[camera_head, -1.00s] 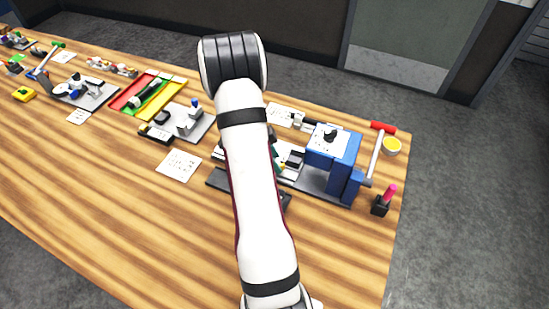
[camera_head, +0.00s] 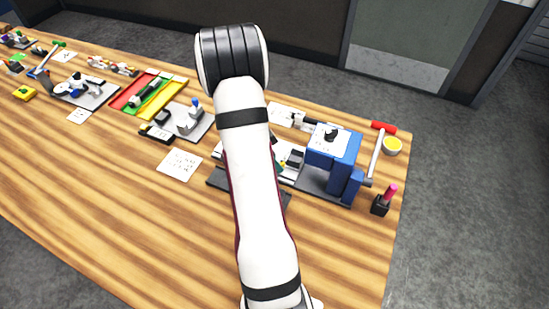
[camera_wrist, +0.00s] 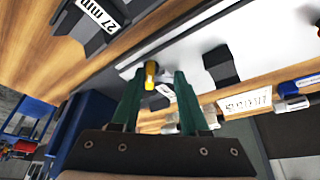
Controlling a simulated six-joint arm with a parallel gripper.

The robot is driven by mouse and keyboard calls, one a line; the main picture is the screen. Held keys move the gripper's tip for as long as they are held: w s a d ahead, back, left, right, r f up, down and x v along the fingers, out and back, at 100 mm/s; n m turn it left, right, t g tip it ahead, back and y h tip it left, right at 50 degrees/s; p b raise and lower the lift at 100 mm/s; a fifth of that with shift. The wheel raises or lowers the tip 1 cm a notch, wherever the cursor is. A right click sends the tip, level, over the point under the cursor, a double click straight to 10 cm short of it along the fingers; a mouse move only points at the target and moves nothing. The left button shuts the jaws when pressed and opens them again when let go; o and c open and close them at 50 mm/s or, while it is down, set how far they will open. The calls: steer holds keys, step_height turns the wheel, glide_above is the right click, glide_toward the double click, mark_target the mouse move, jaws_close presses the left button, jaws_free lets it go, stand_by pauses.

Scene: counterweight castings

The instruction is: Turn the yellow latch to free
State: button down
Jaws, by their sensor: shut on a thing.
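In the wrist view, the yellow latch (camera_wrist: 150,74) shows as a small upright piece between the two green fingers of my gripper (camera_wrist: 159,78). It sits close against the left finger, at the edge of a white plate (camera_wrist: 190,52). My gripper is shut on the latch. The latch's lower part and its turn angle are hard to make out. In the head view, my arm hides most of the gripper and the latch.
A black block with a pink stick (camera_head: 381,204) stands near the right edge. The table front left is clear.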

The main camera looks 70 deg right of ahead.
steer(key=n, duration=0.2)
steer(key=n+t+h, duration=0.1)
steer(key=n, duration=0.1)
steer(key=shift+s+a+t, duration=0.1)
steer(key=shift+a+t, duration=0.2)
steer(key=shift+a, duration=0.05)
steer(key=shift+a+n+t, duration=0.15)
steer(key=shift+n+t, duration=0.45)
steer(key=shift+n, duration=1.5)
steer(key=shift+c, duration=2.1)
jaws_free()
steer(key=shift+s, duration=0.1)
steer(key=v, duration=1.5)
steer(key=shift+a+r, duration=0.25)
steer(key=shift+r, duration=0.1)
steer(key=shift+s, duration=0.15)
